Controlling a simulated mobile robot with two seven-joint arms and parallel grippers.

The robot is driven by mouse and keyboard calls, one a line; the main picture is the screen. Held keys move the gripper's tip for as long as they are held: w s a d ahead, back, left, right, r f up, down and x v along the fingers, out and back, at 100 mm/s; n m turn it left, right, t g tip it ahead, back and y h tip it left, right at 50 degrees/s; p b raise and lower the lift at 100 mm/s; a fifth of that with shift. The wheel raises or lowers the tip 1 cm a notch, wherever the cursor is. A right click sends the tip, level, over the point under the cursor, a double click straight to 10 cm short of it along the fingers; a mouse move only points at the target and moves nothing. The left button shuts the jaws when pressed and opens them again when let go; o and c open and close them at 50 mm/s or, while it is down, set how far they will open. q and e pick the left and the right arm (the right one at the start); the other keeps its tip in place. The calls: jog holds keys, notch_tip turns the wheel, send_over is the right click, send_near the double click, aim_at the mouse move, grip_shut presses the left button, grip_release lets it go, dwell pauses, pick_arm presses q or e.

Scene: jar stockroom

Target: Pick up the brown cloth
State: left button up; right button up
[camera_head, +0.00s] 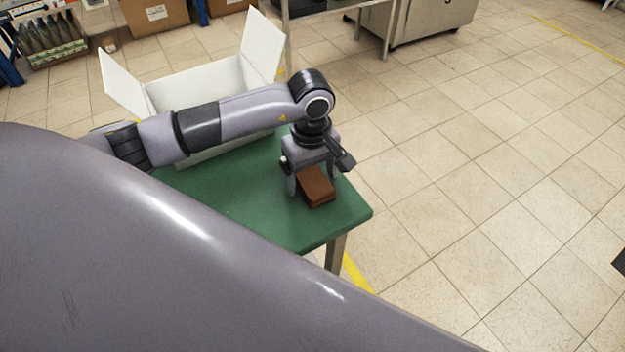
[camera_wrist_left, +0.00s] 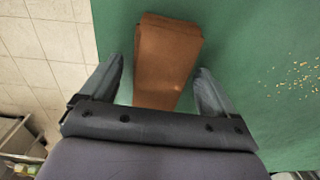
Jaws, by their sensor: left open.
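The brown cloth (camera_head: 316,188) is a folded, block-like bundle on the green table (camera_head: 240,200), near its right corner. In the left wrist view the brown cloth (camera_wrist_left: 166,58) lies lengthwise between the two fingers. My left gripper (camera_head: 307,186) is above the cloth in the head view, fingers pointing down. In the left wrist view my left gripper (camera_wrist_left: 162,85) is open, with one finger on each side of the cloth and a gap showing on both sides. I cannot tell how high the fingertips are above the table. My right gripper is not in view.
A white open box (camera_head: 195,88) with raised flaps stands on the table behind my left arm. Small yellowish crumbs (camera_wrist_left: 300,75) lie on the table. A crate of bottles (camera_head: 50,45) is at the far left. The tiled floor (camera_head: 480,150) right of the table is clear.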

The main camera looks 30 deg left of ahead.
aim_at(311, 176)
pick_arm(q)
jog(key=c, duration=1.1)
jog(key=shift+r, duration=0.1)
jog(key=shift+c, duration=0.2)
notch_tip(311, 176, up, 20)
jog(key=shift+p, duration=0.35)
jog(key=o, duration=0.5)
jog(key=c, duration=0.4)
